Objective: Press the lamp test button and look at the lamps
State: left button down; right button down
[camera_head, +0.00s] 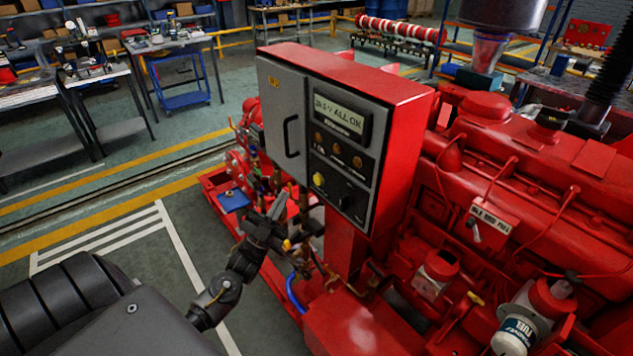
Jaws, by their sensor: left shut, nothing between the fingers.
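The red control cabinet (405,110) stands on the pumpset with its grey front panel facing left. A lit display (337,113) on it ends in "ALL OK". Below the display is a row of three small dull amber lamps (337,149), none clearly glowing. Under them are a yellow button (318,180) and a black knob (346,202); their labels are too small to read. My left gripper (292,213) is shut and empty, below and left of the yellow button, apparently apart from it. My right gripper is out of view.
A black door handle (291,136) sticks out left of the lamps. Pipes and valves crowd the space below the cabinet. The red engine (500,180) fills the right side, with a lever box (490,219). The floor at left is open; workbenches stand behind.

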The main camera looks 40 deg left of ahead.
aim_at(318, 180)
pick_arm(q)
jog(key=w+d+b, duration=0.1)
jog(key=w+d, duration=0.1)
jog(key=w, duration=0.4)
jog(key=shift+w+b, duration=0.3)
jog(key=shift+b, duration=0.1)
dwell(0.8)
jog(key=shift+w+f, duration=0.1)
jog(key=shift+w, duration=0.1)
dwell(0.8)
jog(key=shift+w+d, duration=0.1)
jog(key=shift+w, duration=0.15)
